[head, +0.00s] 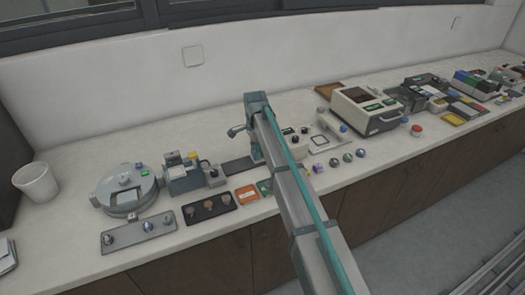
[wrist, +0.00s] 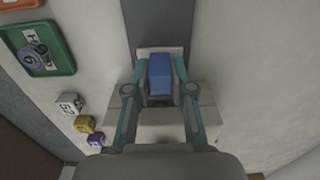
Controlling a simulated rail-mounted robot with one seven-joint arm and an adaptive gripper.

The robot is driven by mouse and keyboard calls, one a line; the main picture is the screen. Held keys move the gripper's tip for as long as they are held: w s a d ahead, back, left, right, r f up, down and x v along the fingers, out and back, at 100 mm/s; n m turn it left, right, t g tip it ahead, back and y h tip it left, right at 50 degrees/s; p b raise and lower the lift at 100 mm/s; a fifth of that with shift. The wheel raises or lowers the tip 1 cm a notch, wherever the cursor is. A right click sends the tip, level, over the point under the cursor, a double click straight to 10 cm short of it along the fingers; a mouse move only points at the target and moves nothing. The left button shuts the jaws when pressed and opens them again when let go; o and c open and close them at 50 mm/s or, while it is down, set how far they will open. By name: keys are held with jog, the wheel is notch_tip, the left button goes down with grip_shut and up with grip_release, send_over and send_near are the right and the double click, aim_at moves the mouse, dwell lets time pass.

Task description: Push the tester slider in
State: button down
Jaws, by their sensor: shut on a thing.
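The tester is probably the grey boxy machine (head: 185,175) left of my arm in the head view; a dark flat track (head: 238,167) runs from it toward my gripper. In the wrist view the dark track (wrist: 158,22) enters from the top. A blue block (wrist: 160,72), seemingly the slider's grip, stands on a pale carriage (wrist: 160,50) at the track. My gripper (wrist: 160,88) is shut on the blue block, with a teal finger at each side. In the head view my arm hides the gripper and the blue block.
A green tray (wrist: 38,62) with a round part and several small cubes (wrist: 69,103) lie left of my gripper in the wrist view. An orange tray (head: 247,194) and a black tray (head: 209,208) lie in front of the track. A large instrument (head: 366,108) stands to the right.

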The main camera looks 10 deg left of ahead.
jog(key=shift+w+d, duration=0.15)
jog(key=shift+d, duration=0.05)
jog(key=c, duration=1)
grip_release()
jog(key=shift+d, duration=0.1)
jog(key=shift+r, duration=0.5)
notch_tip(320, 180, up, 11)
